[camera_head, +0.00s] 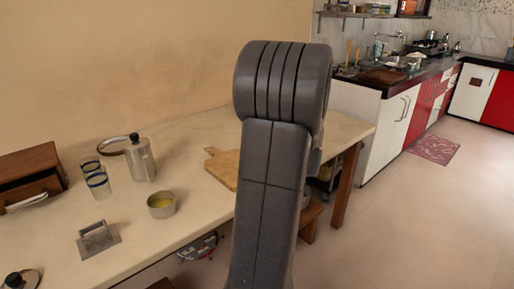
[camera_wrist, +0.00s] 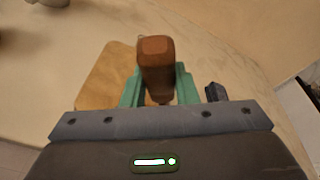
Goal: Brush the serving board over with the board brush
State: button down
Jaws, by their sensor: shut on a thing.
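The serving board (camera_head: 222,167) is a pale wooden board lying flat on the table, partly hidden behind my arm in the head view. It also shows in the wrist view (camera_wrist: 101,80), behind and to the left of my gripper. My gripper (camera_wrist: 158,84) has green fingers, shut on a brown wooden handle (camera_wrist: 155,53), which I take to be the board brush. The bristles are hidden, so I cannot tell whether they touch the board. My gripper is hidden behind my arm in the head view.
A wall runs behind.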

jog(key=x, duration=0.3)
jog(key=shift+w+a+r, duration=0.1)
jog(key=shift+a+r, duration=0.1)
jog(key=shift+r, duration=0.15)
jog(key=shift+s+a+b, duration=0.45)
jog(key=shift+s+a, duration=0.55)
jog(key=shift+a, duration=0.1)
jog(key=shift+s+a+b, duration=0.4)
jog(key=shift+s+a, duration=0.55)
jog(key=shift+a, duration=0.1)
jog(key=shift+s+a+b, duration=0.35)
jog(key=shift+s+a, duration=0.65)
jog(key=shift+a, duration=0.1)
